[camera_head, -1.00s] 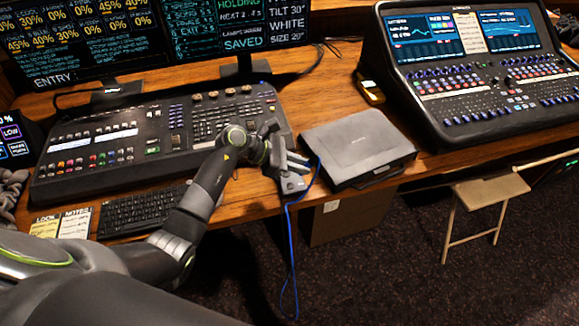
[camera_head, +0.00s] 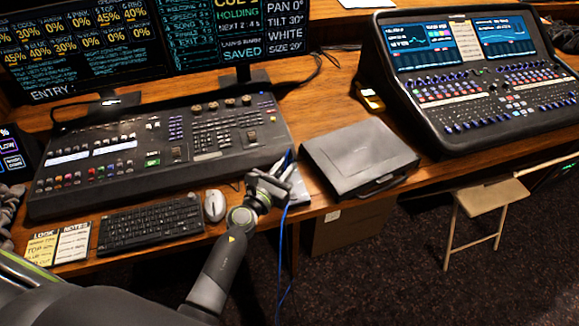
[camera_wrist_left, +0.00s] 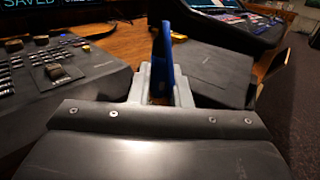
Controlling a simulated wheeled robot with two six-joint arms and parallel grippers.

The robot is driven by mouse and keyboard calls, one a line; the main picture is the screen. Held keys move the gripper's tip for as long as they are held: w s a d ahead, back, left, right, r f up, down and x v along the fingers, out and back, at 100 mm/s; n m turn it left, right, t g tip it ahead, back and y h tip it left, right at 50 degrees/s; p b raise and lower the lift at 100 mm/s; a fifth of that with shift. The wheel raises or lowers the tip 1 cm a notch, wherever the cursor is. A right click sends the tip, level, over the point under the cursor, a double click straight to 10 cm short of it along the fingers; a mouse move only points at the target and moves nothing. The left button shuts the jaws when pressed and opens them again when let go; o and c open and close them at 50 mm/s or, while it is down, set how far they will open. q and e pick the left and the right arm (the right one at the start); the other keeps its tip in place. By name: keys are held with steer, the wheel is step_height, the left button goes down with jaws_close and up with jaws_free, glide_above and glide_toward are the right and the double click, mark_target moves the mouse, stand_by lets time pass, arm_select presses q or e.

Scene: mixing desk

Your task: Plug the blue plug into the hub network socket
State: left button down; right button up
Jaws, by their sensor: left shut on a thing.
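My left gripper (camera_head: 282,168) is over the desk's front edge, between the lighting console and the closed black case. It is shut on the blue plug (camera_wrist_left: 163,58), which stands up between the pale fingers in the left wrist view. In the head view the plug is small and mostly hidden by the fingers. Its blue cable (camera_head: 282,240) hangs past the desk edge toward the floor. A light grey object (camera_head: 299,190) shows partly behind the gripper; I cannot tell whether it is the hub. No network socket can be made out. My right gripper is not in view.
The closed black case (camera_head: 360,157) lies just right of the gripper. The lighting console (camera_head: 160,150) is to the left, with a keyboard (camera_head: 150,223) and a mouse (camera_head: 215,206) in front. A mixing desk (camera_head: 470,75) stands at the right. Bare wood shows behind the case.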

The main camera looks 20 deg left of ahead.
arm_select(q)
steer(key=shift+f+b, duration=3)
steer(key=shift+b, duration=0.05)
steer(key=shift+s+f+b, duration=0.1)
steer(key=shift+f+b, duration=0.35)
steer(key=shift+f, duration=0.05)
steer(key=c, duration=1.3)
jaws_free()
steer(key=shift+s, duration=0.1)
steer(key=shift+b+v, duration=1.55)
steer(key=shift+v, duration=7.05)
